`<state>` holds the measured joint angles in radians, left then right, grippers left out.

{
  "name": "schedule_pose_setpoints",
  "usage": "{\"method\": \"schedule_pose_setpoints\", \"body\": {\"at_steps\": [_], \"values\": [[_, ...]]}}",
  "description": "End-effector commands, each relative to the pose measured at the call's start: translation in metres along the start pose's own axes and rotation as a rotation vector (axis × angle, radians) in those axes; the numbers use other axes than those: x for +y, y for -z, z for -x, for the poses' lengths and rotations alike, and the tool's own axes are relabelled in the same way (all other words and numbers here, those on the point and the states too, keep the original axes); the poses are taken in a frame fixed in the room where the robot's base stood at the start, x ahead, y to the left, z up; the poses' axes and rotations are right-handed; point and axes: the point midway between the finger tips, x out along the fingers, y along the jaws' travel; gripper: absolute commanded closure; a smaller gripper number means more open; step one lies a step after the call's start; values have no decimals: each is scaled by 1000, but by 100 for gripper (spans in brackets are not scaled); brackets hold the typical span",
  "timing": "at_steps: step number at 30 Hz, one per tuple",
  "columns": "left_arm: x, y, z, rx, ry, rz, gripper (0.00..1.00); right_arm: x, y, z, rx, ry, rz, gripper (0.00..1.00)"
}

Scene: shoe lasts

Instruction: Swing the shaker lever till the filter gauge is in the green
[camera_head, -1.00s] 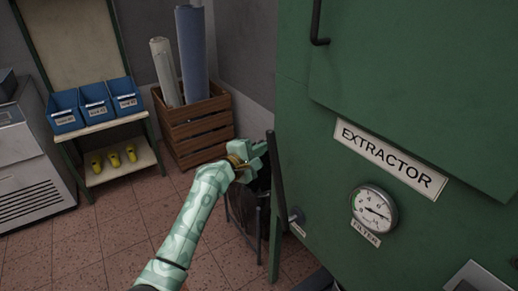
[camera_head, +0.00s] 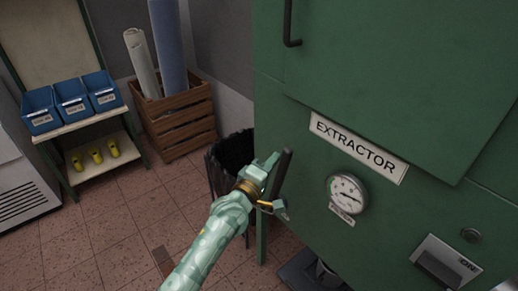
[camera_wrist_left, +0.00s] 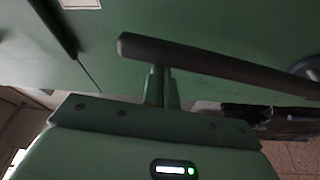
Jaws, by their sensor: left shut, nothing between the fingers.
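The shaker lever (camera_head: 281,176) is a dark bar on the left side of the green extractor cabinet, its top leaning right. My left gripper (camera_head: 269,168) is shut with nothing in it, at the left side of the lever's upper part. In the left wrist view the lever (camera_wrist_left: 225,68) crosses in front of the closed fingertips (camera_wrist_left: 158,86); they look close against it, but I cannot tell for sure if they touch. The round filter gauge (camera_head: 347,193) is on the cabinet front; its coloured zones are too small to read. My right gripper is not in view.
The extractor cabinet (camera_head: 390,90) fills the right side. A dark bin (camera_head: 222,160) stands behind my left gripper. A wooden crate (camera_head: 177,128) with rolls and a shelf with blue bins (camera_head: 72,100) stand at the back left. The tiled floor at left is clear.

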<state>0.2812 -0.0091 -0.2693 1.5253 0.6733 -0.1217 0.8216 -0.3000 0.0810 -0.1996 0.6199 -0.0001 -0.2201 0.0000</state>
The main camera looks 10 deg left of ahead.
Motion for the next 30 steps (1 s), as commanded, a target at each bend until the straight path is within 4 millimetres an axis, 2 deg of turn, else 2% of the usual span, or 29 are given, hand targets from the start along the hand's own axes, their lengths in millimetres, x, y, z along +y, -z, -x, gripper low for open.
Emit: {"method": "schedule_pose_setpoints", "body": {"at_steps": [3, 10, 30], "values": [[0, -16, 6, -1, -19, -55, 100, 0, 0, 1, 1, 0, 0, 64], [-1, -33, 12, -1, -41, -121, 100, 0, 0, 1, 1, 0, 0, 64], [-1, -38, 13, -7, -41, -137, 100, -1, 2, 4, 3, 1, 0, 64]]}}
